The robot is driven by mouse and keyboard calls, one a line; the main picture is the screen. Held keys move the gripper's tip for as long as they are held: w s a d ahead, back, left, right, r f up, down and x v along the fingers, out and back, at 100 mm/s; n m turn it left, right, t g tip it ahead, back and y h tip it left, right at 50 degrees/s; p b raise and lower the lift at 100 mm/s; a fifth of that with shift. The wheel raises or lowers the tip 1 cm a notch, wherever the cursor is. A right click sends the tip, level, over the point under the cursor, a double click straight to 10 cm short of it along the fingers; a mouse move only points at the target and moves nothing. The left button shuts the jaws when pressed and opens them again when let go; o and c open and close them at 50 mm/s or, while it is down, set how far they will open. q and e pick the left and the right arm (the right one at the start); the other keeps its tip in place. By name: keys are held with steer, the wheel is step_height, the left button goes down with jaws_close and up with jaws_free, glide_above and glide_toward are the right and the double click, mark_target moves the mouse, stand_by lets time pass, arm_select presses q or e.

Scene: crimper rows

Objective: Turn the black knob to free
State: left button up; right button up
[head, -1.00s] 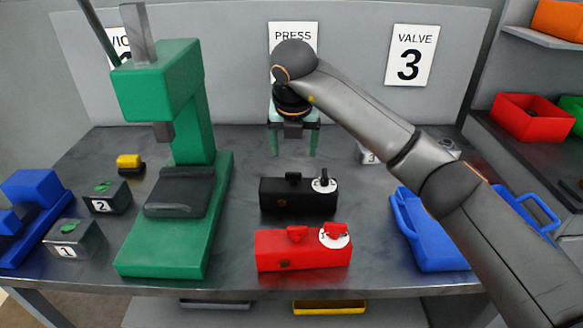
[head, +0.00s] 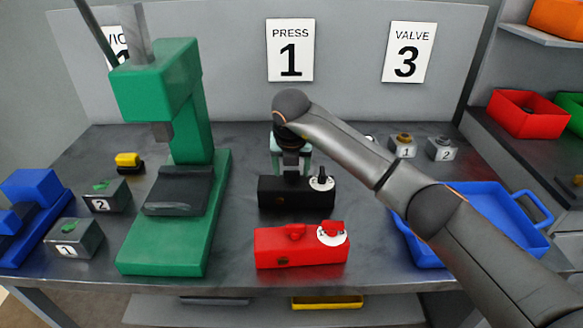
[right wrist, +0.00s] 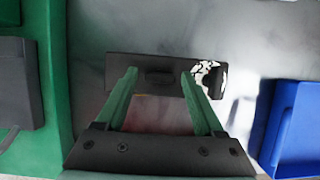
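A black box (head: 296,198) sits on the table behind a similar red box. A white dial (head: 322,183) with a small black pointer is at its right end. In the right wrist view the box's black knob (right wrist: 160,77) lies near its middle, and the white dial (right wrist: 207,74) is by the right finger. My right gripper (head: 291,170) is over the box, pointing down, and hides the knob in the head view. Its green fingers are apart with the knob between them; I cannot tell if they touch it. The dial's marks are too small to read. My left gripper is not in view.
The red box (head: 300,247) with red knob and dial stands in front. A green press (head: 170,250) stands left. A blue tray (head: 490,205) lies right, partly behind my right arm. Grey blocks (head: 403,147) stand at the back right.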

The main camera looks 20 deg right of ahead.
jaws_close()
stand_by(0.3)
steer(key=shift+n, duration=0.3)
steer(key=n+y+b, duration=0.1)
steer(key=n, duration=0.1)
steer(key=shift+d+n, duration=0.15)
steer(key=shift+n, duration=0.25)
steer(key=n+y, duration=0.1)
steer(key=n, duration=0.2)
steer(key=shift+d+r+n+y+b, duration=0.1)
steer(key=shift+n+y+b, duration=0.2)
steer(key=shift+y+b, duration=0.1)
steer(key=n+y, duration=0.1)
steer(key=n, duration=0.1)
steer(key=n+g, duration=0.1)
steer(key=n, duration=0.2)
steer(key=shift+w+y+p, duration=0.1)
steer(key=shift+y+p, duration=0.2)
steer(key=shift+y, duration=0.1)
steer(key=n+g, duration=0.1)
steer(key=n, duration=0.2)
steer(key=n+g+y, duration=0.1)
steer(key=n, duration=0.2)
steer(key=shift+w+d+p, duration=0.1)
steer(key=shift+w+p, duration=0.05)
steer(key=shift+p, duration=0.15)
steer(key=shift+o, duration=1)
jaws_free()
